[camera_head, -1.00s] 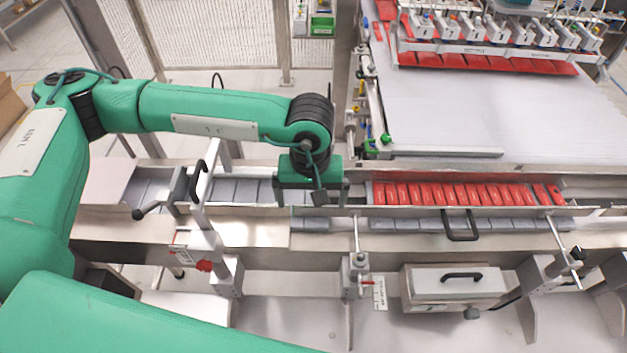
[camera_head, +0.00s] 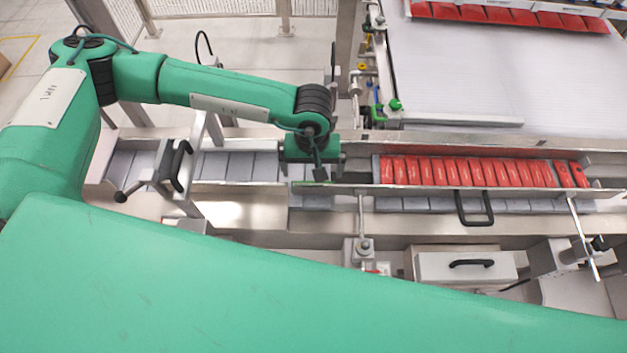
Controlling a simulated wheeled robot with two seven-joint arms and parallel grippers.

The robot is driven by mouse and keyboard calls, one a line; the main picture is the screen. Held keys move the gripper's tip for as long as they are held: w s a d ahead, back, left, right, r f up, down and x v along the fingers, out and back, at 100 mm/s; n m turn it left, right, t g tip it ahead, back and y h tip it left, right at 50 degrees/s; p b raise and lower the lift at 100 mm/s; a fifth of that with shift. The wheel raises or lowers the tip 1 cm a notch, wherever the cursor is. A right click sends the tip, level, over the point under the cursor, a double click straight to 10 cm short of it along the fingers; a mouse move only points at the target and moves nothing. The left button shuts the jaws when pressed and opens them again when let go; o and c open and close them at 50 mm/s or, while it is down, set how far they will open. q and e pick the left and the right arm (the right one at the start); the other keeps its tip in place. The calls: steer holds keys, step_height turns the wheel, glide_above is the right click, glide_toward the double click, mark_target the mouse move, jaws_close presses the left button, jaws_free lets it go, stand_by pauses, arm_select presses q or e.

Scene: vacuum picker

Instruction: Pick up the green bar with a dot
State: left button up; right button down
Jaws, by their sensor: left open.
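I see no green bar with a dot in this view. A tight row of red bars (camera_head: 466,172) stands in a metal channel right of centre. The bars at the row's right end (camera_head: 572,174) seem to carry small dark dots. My left gripper (camera_head: 314,182) points down over the conveyor, just left of the row's left end and apart from it. Its jaws are open, and nothing shows between them. My right gripper is out of view; a large green link of mine covers the lower part of the picture.
A conveyor with grey slats (camera_head: 240,166) runs left of the row. A wide white belt (camera_head: 460,75) lies behind, with red bars (camera_head: 515,15) at its far edge. A black handle (camera_head: 475,207), a metal rail and clamp posts (camera_head: 363,245) stand in front of the row.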

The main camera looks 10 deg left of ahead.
mark_target(313, 182)
arm_select(q)
steer(key=shift+f, duration=0.35)
steer(key=shift+f+p, duration=0.3)
steer(key=shift+p, duration=0.2)
step_height(313, 182, down, 4)
steer(key=p, duration=0.3)
steer(key=shift+s+d+r, duration=0.1)
steer(key=shift+d+r, duration=0.05)
steer(key=shift+f, duration=0.5)
steer(key=c, duration=0.8)
